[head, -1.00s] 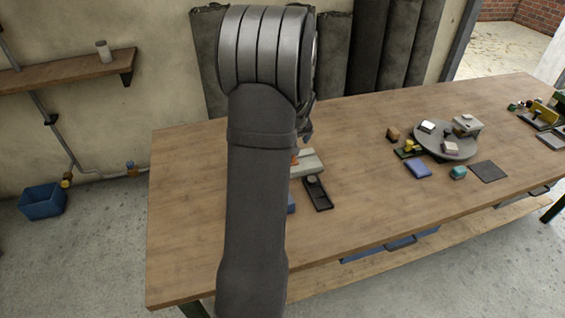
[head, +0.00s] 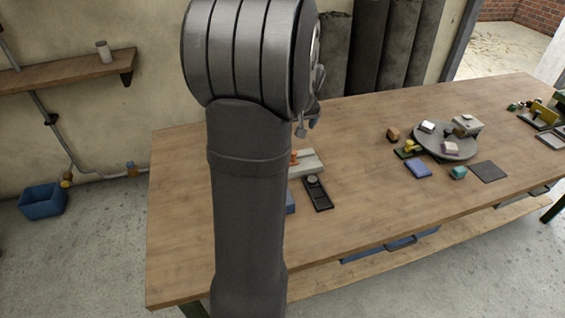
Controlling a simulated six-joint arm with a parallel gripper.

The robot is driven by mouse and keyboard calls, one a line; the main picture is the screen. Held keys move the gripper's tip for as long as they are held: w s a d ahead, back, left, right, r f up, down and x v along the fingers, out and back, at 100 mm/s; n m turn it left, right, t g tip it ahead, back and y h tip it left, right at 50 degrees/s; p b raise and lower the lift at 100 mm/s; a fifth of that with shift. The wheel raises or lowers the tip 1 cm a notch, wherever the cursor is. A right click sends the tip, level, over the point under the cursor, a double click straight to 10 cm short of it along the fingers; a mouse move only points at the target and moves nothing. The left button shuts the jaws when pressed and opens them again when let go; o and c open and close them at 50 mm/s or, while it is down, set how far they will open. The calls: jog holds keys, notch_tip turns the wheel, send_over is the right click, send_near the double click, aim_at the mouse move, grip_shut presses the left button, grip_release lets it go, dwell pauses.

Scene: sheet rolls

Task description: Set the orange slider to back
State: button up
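A small orange piece, likely the orange slider (head: 294,157), shows at the left end of a pale grey block (head: 309,164) on the table. My arm hides what lies to its left, so I cannot tell where along its track it sits. My gripper (head: 302,130) is mostly hidden behind my arm. Only a small grey finger part shows, above and beyond the orange piece and apart from it. Whether the gripper is open or shut does not show.
A black tray with a round knob (head: 319,195) lies in front of the block. A blue item (head: 290,203) is partly behind my arm. A grey turntable (head: 464,154) with small blocks stands right. The wooden table (head: 350,235) is clear at front centre.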

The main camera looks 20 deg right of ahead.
jog(key=shift+s+r, duration=0.15)
jog(key=shift+r, duration=0.2)
jog(key=c, duration=0.9)
jog(key=shift+w+d+f, duration=0.1)
jog(key=shift+w+d, duration=0.15)
jog(key=shift+d, duration=0.1)
jog(key=c, duration=0.4)
jog(key=w+d+n+y, duration=0.1)
jog(key=d+n, duration=0.2)
jog(key=w+d+f+n+g+y, duration=0.1)
jog(key=w+d+n, duration=0.1)
jog(key=n, duration=0.1)
jog(key=w+d+f+n+y, duration=0.1)
jog(key=d+n, duration=0.1)
jog(key=d, duration=0.1)
jog(key=shift+w+d+f+n, duration=0.1)
jog(key=shift+w+d+n, duration=0.1)
jog(key=shift+d+n, duration=0.2)
jog(key=shift+c, duration=0.5)
jog(key=x, duration=1.7)
jog(key=shift+s+a+f, duration=0.2)
jog(key=shift+s+f, duration=0.05)
